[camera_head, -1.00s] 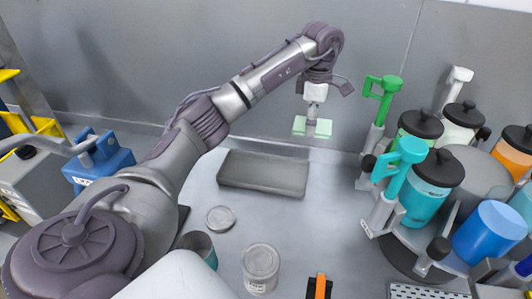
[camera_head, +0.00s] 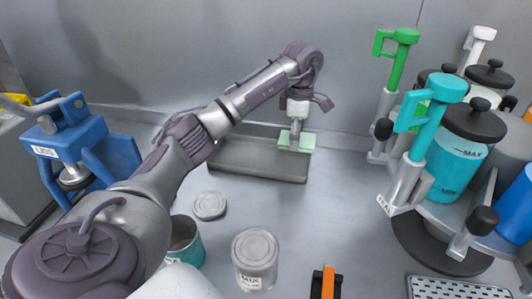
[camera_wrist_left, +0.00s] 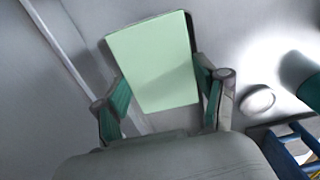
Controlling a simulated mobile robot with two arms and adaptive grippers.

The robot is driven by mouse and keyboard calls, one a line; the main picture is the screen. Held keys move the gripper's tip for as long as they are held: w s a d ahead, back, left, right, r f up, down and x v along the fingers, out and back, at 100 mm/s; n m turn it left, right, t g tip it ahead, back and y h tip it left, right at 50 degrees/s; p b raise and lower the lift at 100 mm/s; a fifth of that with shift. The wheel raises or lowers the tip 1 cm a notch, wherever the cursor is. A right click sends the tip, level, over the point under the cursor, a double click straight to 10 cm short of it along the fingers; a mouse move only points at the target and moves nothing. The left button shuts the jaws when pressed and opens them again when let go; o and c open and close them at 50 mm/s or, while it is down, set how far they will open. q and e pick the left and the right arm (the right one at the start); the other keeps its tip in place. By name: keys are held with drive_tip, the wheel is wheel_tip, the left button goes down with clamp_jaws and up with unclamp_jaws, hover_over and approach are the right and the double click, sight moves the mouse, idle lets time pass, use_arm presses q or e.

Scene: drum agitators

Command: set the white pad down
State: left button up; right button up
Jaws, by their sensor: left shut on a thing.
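The pad (camera_head: 308,144) looks pale green, nearly white, and is held by my left gripper (camera_head: 295,138) over the right end of the shallow grey tray (camera_head: 245,158). The finger in front hides the pad's middle in the head view. In the left wrist view the pad (camera_wrist_left: 153,60) is a flat, pale green rectangle between the two fingers of my left gripper (camera_wrist_left: 163,88), which is shut on it. A dark edge shows behind the pad there. I cannot tell whether the pad touches the tray. My right gripper is not in view.
A blue press (camera_head: 80,145) is at the left. A rack with lidded jars (camera_head: 460,150) fills the right. Bare bench lies right of the tray.

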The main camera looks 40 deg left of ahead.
use_arm(q)
drive_tip(key=p, duration=0.2)
hover_over(268, 161)
wheel_tip(268, 161, down, 5)
drive_tip(key=shift+w+a+r, duration=0.1)
drive_tip(key=shift+a, duration=0.05)
wheel_tip(268, 161, down, 4)
drive_tip(key=shift+r+p, duration=0.1)
drive_tip(key=shift+p, duration=0.25)
drive_tip(key=shift+f, duration=0.25)
drive_tip(key=o, duration=1.3)
drive_tip(key=shift+r, duration=0.1)
